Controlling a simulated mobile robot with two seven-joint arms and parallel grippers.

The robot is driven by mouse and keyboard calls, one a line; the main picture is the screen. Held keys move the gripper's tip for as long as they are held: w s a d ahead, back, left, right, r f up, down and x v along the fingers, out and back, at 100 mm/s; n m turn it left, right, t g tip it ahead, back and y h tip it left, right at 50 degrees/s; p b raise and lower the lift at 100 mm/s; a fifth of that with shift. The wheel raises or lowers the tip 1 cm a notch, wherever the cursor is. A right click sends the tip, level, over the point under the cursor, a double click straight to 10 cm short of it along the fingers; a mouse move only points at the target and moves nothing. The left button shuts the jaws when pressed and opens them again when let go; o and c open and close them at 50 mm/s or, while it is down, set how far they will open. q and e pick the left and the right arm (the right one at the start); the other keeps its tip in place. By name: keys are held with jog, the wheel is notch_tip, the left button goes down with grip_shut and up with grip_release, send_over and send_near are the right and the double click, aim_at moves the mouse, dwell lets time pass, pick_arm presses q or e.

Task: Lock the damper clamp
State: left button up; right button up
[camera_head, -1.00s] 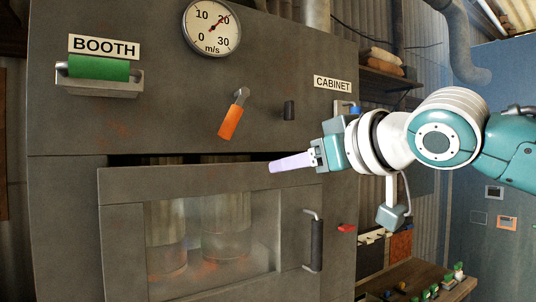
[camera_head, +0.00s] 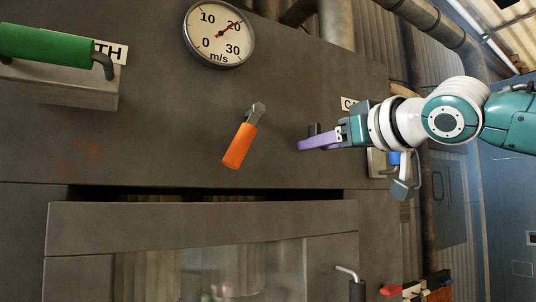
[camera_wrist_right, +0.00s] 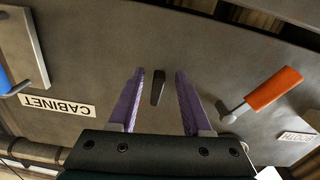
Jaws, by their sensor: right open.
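A grey cabinet front (camera_head: 150,150) carries a lever with an orange handle (camera_head: 237,147) on a metal pivot, slanting downward. To its right is a small black tab (camera_head: 314,129), partly hidden by my right gripper (camera_head: 301,147). In the right wrist view the black tab (camera_wrist_right: 158,87) shows between the two spread purple fingers, with a gap on each side. My right gripper is open and empty there; I cannot tell its exact distance from the panel. The orange handle (camera_wrist_right: 274,90) lies to the right of the fingers in that view. My left gripper is out of view.
A gauge (camera_head: 219,33) sits above the lever. A green handle (camera_head: 45,46) juts out at upper left. A blue handle (camera_head: 394,158) is beside my right wrist. A window door (camera_head: 200,225) with a dark gap above it lies below.

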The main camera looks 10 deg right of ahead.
jog(key=shift+w, duration=0.25)
jog(key=shift+c, duration=0.4)
grip_shut()
